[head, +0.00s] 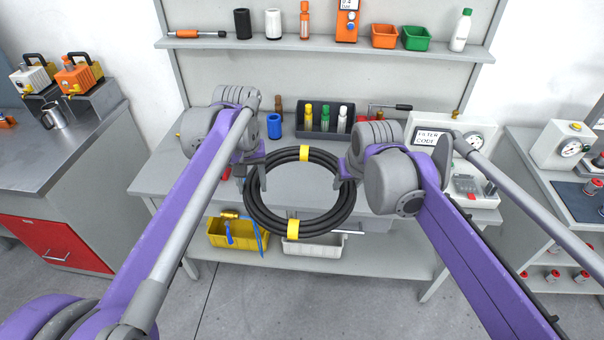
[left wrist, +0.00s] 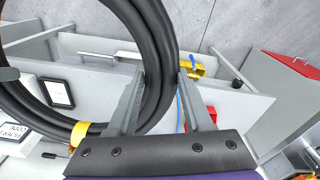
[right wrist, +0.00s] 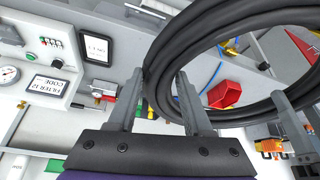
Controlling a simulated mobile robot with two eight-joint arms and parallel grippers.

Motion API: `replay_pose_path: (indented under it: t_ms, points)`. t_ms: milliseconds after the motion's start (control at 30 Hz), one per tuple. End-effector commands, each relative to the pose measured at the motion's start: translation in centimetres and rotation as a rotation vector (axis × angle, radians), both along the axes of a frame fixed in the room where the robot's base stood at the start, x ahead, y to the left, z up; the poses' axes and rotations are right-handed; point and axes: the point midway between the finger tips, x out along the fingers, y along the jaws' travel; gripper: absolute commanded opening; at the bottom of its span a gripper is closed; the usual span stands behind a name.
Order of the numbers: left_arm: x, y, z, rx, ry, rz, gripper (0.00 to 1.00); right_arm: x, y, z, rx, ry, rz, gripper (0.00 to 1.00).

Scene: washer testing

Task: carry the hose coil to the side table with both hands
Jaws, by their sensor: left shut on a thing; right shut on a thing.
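The hose coil (head: 268,218) is a black ring of several turns with yellow bands at its top and bottom. It is held above the front edge of the grey workbench. My left gripper (head: 253,182) is shut on the coil's left side; the hose (left wrist: 160,70) passes between its fingers in the left wrist view. My right gripper (head: 346,170) is shut on the coil's right side; the hose (right wrist: 165,75) lies between its fingers in the right wrist view. I cannot tell which surface is the side table.
The workbench (head: 160,180) carries a dark bottle tray (head: 312,133), a blue cylinder (head: 274,126) and a filter test box (head: 470,130). Yellow (head: 222,240) and white bins stand on its lower shelf. A grey counter (head: 90,120) is at left, a gauge table (head: 530,150) at right.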

Motion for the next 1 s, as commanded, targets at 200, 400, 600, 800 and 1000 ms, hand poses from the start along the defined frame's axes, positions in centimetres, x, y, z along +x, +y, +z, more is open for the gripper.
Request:
replay_pose_path:
  t_ms: [200,400,600,800,1000]
  points:
    - [0.1,0.2,0.1,0.003,-0.002,0.003,0.0,0.0,-0.1,0.1,-0.003,0.0,-0.001,0.0]
    - [0.1,0.2,0.0,0.003,-0.002,0.003,0.0,0.0,-0.1,0.0,-0.003,0.0,-0.001,0.0]
    - [0.2,0.2,-1.1,0.003,-0.001,0.003,0.0,0.2,-0.1,-1.1,-0.003,0.001,-0.001,0.0]
    - [0.6,0.2,-3.5,0.003,0.0,0.003,0.0,0.6,-0.1,-3.5,-0.003,0.003,-0.001,0.0]
    - [1.2,0.2,-6.0,0.003,0.0,0.003,0.0,1.1,-0.1,-6.0,-0.003,0.003,-0.001,0.0]
